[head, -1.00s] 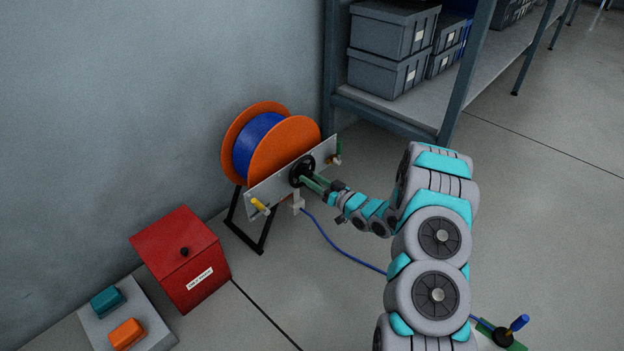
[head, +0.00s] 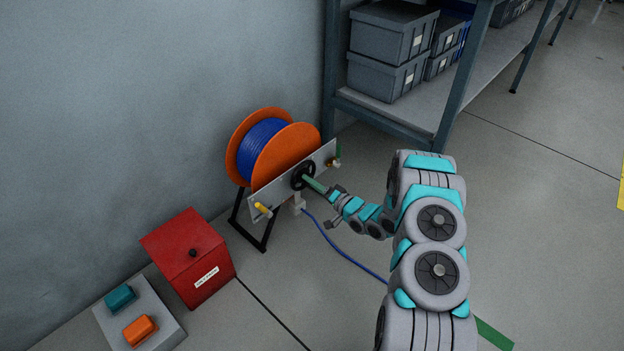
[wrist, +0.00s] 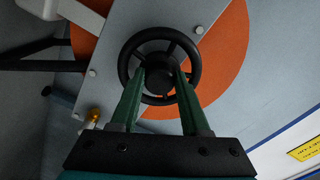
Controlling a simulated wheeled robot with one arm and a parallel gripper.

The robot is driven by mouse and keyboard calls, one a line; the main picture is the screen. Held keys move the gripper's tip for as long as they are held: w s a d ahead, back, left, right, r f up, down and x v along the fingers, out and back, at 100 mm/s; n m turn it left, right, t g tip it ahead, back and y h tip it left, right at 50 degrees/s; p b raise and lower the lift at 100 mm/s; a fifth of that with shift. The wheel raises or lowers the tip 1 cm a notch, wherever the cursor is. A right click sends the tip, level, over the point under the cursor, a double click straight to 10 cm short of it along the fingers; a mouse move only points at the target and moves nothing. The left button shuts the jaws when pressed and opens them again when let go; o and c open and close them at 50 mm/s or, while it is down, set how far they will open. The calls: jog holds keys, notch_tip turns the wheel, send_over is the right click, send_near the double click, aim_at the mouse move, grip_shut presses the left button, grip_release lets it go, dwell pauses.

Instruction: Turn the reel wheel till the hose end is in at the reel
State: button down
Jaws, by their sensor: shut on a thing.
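The reel (head: 283,152) has orange flanges with blue hose wound between them, on a black stand by the wall. Its black wheel (head: 297,185) sits on the front of a grey plate (head: 270,191). My gripper (wrist: 160,84) is shut on the wheel's hub, with one green finger on each side; the wheel's rim (wrist: 196,52) is around the fingertips in the wrist view. The blue hose (head: 345,256) runs from a pale guide (head: 298,204) under the plate across the floor and passes behind my arm. The hose end is not visible.
A red box (head: 185,255) and a grey panel with a teal button (head: 120,298) and an orange button (head: 140,330) stand at the left. A shelf with grey bins (head: 390,35) stands behind. A green floor mark (head: 493,334) lies right of my arm.

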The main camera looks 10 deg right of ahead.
jog(key=shift+r+m+p, duration=0.1)
jog(key=shift+m+p, duration=1.15)
jog(key=shift+m, duration=2.95)
jog(key=shift+c, duration=1.9)
grip_release()
jog(key=v, duration=0.8)
jog(key=shift+b, duration=0.3)
jog(key=shift+w, duration=0.1)
